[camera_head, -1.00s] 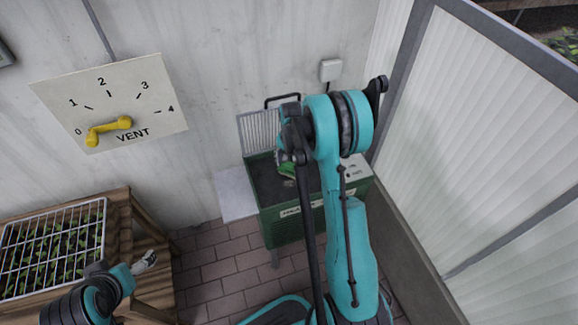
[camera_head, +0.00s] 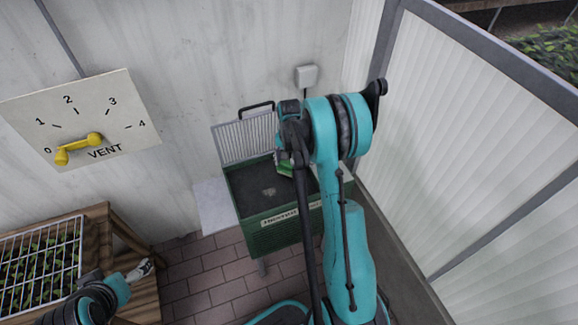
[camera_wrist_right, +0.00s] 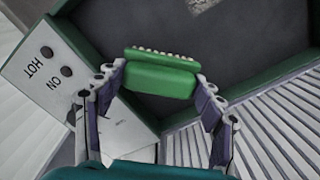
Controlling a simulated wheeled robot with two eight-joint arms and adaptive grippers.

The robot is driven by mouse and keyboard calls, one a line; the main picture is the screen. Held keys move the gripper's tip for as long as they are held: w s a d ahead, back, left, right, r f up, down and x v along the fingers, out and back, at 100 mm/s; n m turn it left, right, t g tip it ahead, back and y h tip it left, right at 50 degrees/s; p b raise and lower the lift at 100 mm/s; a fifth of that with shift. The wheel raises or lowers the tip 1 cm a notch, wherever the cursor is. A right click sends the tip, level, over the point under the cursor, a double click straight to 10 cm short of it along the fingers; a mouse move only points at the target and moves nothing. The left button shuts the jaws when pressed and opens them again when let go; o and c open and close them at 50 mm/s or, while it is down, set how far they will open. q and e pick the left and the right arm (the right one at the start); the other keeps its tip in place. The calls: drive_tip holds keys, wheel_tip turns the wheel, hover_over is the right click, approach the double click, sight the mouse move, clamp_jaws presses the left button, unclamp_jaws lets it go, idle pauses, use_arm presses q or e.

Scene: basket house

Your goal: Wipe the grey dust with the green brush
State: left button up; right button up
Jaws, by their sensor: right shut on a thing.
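The green brush (camera_wrist_right: 160,78) is held between the fingers of my right gripper (camera_wrist_right: 162,90) in the right wrist view, its pale bristle edge toward the dark tray. In the head view the brush (camera_head: 284,166) shows at the right part of the green heater box (camera_head: 262,236), partly hidden by my arm. The grey dust (camera_head: 269,191) is a small pale patch on the dark top of the box, left of the brush. The dust patch (camera_wrist_right: 200,4) also shows at the top of the right wrist view. My left gripper (camera_head: 143,270) is at the lower left by the wooden bench; its fingers are unclear.
A grille lid (camera_head: 246,140) stands raised behind the box. A panel with "HOT" and "ON" (camera_wrist_right: 47,83) is at the box's side. A seedling tray (camera_head: 40,262) sits on the bench. A vent dial (camera_head: 85,120) is on the wall; glazed panels (camera_head: 480,130) stand right.

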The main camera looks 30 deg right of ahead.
drive_tip(key=shift+a+r, duration=0.2)
drive_tip(key=shift+r, duration=0.45)
wheel_tip(320, 180, up, 2)
drive_tip(key=shift+d+r+p, duration=0.1)
drive_tip(key=shift+p, duration=0.85)
drive_tip(key=shift+r+p, duration=0.75)
drive_tip(key=shift+r, duration=0.5)
